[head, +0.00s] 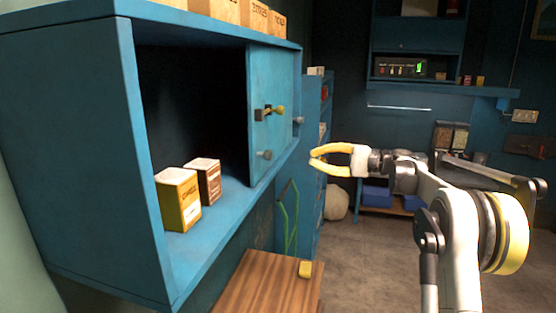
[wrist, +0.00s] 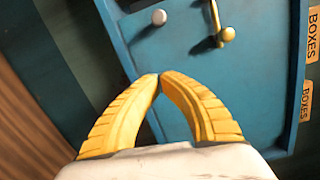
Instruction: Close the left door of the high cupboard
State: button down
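The high blue cupboard (head: 65,130) hangs at the left in the head view, and its left compartment is open to view. A blue door panel (head: 283,80) covers the right part of its front, with a brass handle (head: 268,112) and a grey knob (head: 265,155). Whether this is the left or the right door, I cannot tell. My gripper (head: 313,156) is to the right of the panel, apart from it. In the wrist view its yellow fingertips (wrist: 160,78) meet with nothing between them; the brass handle (wrist: 226,36) and a grey knob (wrist: 159,17) are beyond them.
Two small boxes, one yellow (head: 178,200) and one brown (head: 209,182), stand in the open compartment. Labelled boxes (head: 225,10) sit on top. A wooden surface (head: 262,285) lies below. Open floor (head: 360,260) is on the right.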

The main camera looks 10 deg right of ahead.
jog(key=a+r+p, duration=0.1)
jog(key=a+p, duration=0.2)
jog(key=a, duration=0.8)
jog(key=shift+a+r+g, duration=0.2)
jog(key=shift+a+g, duration=0.1)
jog(key=shift+a, duration=0.1)
jog(key=shift+s, duration=0.2)
jog(key=s+a, duration=0.5)
jog(key=s, duration=0.6)
jog(key=s+a+b, duration=0.1)
jog(key=s+a, duration=0.5)
jog(key=s, duration=0.5)
jog(key=s+a+b, duration=0.1)
jog(key=s+a, duration=0.4)
jog(key=s, duration=0.7)
jog(key=shift+a, duration=0.4)
jog(key=shift+w, duration=0.15)
